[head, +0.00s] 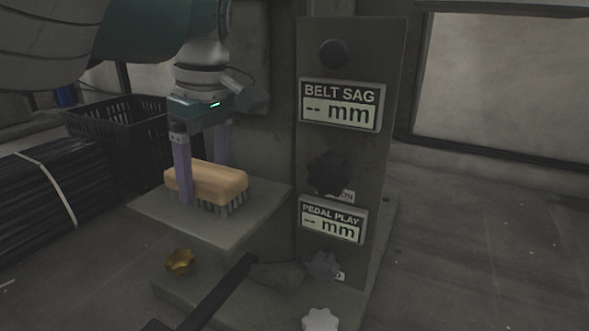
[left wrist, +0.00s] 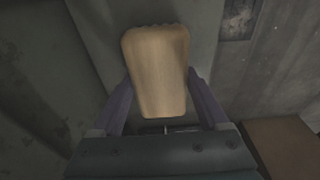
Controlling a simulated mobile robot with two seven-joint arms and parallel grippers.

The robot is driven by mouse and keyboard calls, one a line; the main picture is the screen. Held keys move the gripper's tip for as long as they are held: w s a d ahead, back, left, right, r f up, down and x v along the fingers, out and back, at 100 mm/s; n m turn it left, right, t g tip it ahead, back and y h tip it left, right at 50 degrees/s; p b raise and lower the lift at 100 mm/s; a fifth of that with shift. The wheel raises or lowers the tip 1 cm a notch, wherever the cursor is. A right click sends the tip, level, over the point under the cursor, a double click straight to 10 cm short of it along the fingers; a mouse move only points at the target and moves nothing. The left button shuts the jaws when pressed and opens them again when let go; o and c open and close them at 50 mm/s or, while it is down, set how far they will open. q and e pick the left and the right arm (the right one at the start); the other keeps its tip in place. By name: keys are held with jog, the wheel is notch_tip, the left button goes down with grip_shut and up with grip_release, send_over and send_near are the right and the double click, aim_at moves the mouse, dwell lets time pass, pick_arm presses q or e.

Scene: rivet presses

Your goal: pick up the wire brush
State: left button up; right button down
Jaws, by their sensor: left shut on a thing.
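The wire brush (head: 212,183) has a tan wooden block on top and dark bristles pointing down. It is at a small grey shelf (head: 235,236) on the press; I cannot tell if the bristles touch the shelf. My left gripper (head: 202,178) points down with its two purple fingers on either side of the block, shut on it. In the left wrist view the brush block (left wrist: 158,68) fills the space between the fingers (left wrist: 160,100). My right gripper is not in view.
A panel with two displays, BELT SAG (head: 340,104) and PEDAL PLAY (head: 331,219), and dark knobs stands right of the shelf. A black crate (head: 120,125) and a strapped black bundle (head: 50,190) are at left. A yellow knob (head: 180,262) and a dark pedal lever (head: 225,290) sit below.

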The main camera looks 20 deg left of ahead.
aim_at(203, 171)
pick_arm(q)
notch_tip(203, 171, up, 10)
jog(key=p, duration=0.8)
jog(key=o, duration=0.8)
jog(key=c, duration=0.5)
jog(key=shift+c, duration=0.2)
